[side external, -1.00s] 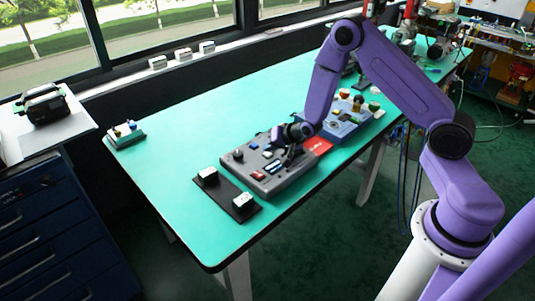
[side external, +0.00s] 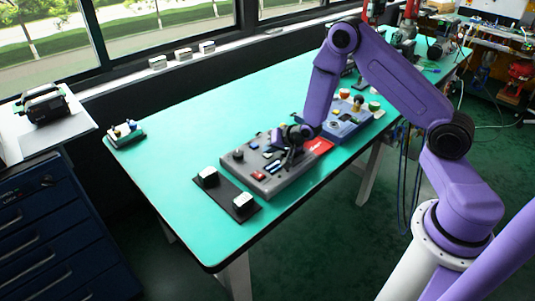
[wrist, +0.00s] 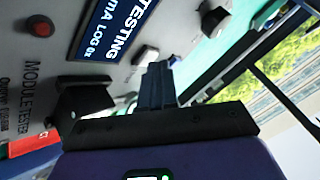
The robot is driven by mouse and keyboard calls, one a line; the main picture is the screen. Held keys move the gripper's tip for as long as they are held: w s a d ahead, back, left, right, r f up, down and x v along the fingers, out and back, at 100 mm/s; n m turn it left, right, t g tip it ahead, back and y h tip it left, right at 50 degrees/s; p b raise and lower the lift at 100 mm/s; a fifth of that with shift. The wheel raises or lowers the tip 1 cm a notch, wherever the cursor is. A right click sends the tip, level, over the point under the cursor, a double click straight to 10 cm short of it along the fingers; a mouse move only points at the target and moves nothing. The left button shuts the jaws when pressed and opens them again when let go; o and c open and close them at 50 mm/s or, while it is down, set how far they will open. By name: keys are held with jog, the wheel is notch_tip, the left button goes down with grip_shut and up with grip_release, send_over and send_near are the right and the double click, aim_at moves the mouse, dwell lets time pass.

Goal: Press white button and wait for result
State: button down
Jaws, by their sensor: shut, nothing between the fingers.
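The grey module tester (side external: 277,184) lies on the green table, and its panel also fills the left of the wrist view (wrist: 50,75). Its lit screen (wrist: 112,28) shows "TESTING" and a line with "mA LOG". A small white button (wrist: 147,54) shows just beyond my fingertips in the wrist view. My gripper (wrist: 155,70) is shut and empty, with its fingertips over the panel at this button; I cannot tell whether they touch it. In the side view my gripper (side external: 287,160) is low over the tester and hides part of it.
A red button (wrist: 40,26) and black knob (wrist: 215,20) sit on the panel. A blue device (side external: 345,125) stands behind the tester, with a red patch between. A dark plate (side external: 226,196) with two white-topped blocks lies in front.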

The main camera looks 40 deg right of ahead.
aim_at(270, 157)
jog(key=shift+r, duration=0.85)
jog(key=shift+r, duration=2.5)
jog(key=shift+a, duration=0.1)
